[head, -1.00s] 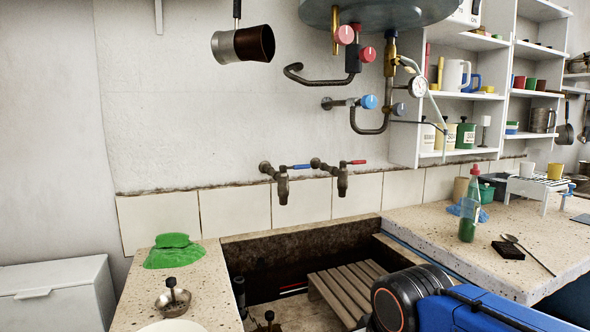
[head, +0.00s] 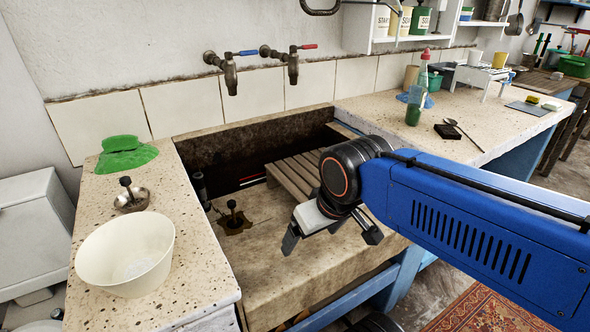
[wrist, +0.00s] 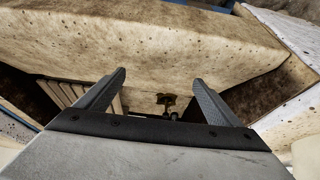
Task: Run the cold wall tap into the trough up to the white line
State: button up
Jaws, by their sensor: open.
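The cold wall tap with the blue lever (head: 228,68) is on the tiled wall, left of a tap with a red lever (head: 290,62). No water shows running from either. Below them is the stone trough (head: 270,272); its floor looks bare of water. A black-knobbed plug (head: 233,210) stands at a dark stained drain spot, also in the wrist view (wrist: 168,102); I cannot tell how it is seated. A thin white and red mark (head: 252,178) shows low inside the trough. My gripper (head: 331,236) is open and empty over the trough's front, far from the taps.
A slatted wooden rack (head: 292,172) lies in the trough's right part. On the left ledge are a cream basin (head: 125,252), a metal strainer with a black knob (head: 130,195) and a green cloth (head: 122,155). A bottle (head: 416,95) and black block (head: 447,131) stand on the right counter.

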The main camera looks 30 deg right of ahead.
jog(key=c, duration=1.4)
jog(key=shift+w+a+r, duration=0.1)
jog(key=shift+w, duration=0.05)
jog(key=shift+c, duration=0.4)
jog(key=w+a+r+m+g+y, duration=0.1)
jog(key=w+a+r+m+y, duration=0.25)
jog(key=w+r, duration=0.3)
jog(key=m+t+y, duration=0.6)
jog(key=t+y, duration=0.3)
send_near(253, 52)
jog(key=shift+n, duration=0.25)
jog(key=x, duration=1.1)
